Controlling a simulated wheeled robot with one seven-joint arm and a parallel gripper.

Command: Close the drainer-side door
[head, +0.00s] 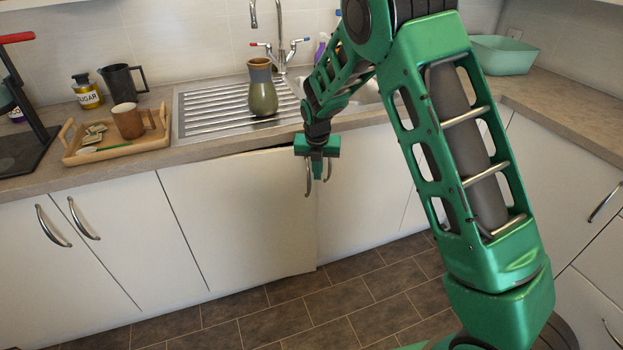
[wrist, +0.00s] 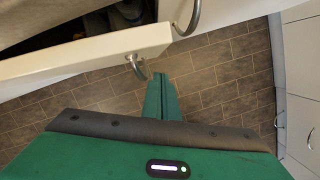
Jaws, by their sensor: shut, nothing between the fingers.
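The white drainer-side door (head: 238,222) is under the ribbed steel drainer (head: 215,112). It stands ajar, with a dark gap under the worktop. In the wrist view its top edge (wrist: 85,58) runs across the upper left, with the dark cabinet inside behind it. Its curved handle (wrist: 137,67) is near its free end. My gripper (head: 316,172) is in front of the door's right end, near the handles. In the wrist view its green fingers (wrist: 161,98) are together and empty, just outside the door; whether they touch it I cannot tell.
A second handle (wrist: 188,18) is on the neighbouring door. A vase (head: 263,92) stands on the drainer, and a wooden tray (head: 120,150) with a mug sits left on the worktop. The tiled floor (head: 290,305) in front is clear.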

